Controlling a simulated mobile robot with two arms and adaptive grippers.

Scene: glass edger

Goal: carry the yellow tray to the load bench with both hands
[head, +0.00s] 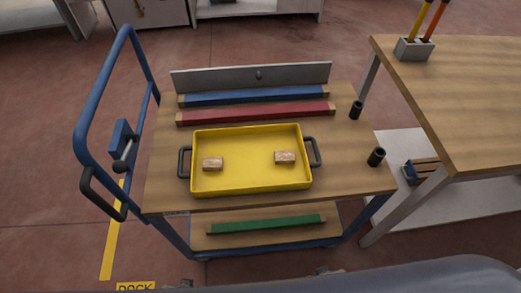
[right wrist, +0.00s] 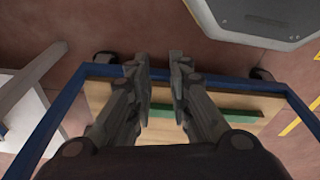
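The yellow tray (head: 250,180) lies flat on the wooden top of a blue-framed cart (head: 165,195). It has a dark handle at its left end (head: 184,162) and another at its right end (head: 314,151). Two small wooden blocks lie inside it, one at left (head: 212,164) and one at right (head: 285,158). My right gripper (right wrist: 165,58) shows in the right wrist view, its fingers apart with nothing between them, above the cart's lower shelf and front edge. The tray does not show there. My left gripper is not in view. A wooden bench (head: 470,95) stands right of the cart.
Blue (head: 250,96) and red (head: 255,113) bars lie behind the tray. Two dark cups (head: 376,157) stand right of it. The blue push handle (head: 84,110) rises at left. A green bar (head: 266,224) lies on the lower shelf. A tool holder (head: 413,49) stands on the bench.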

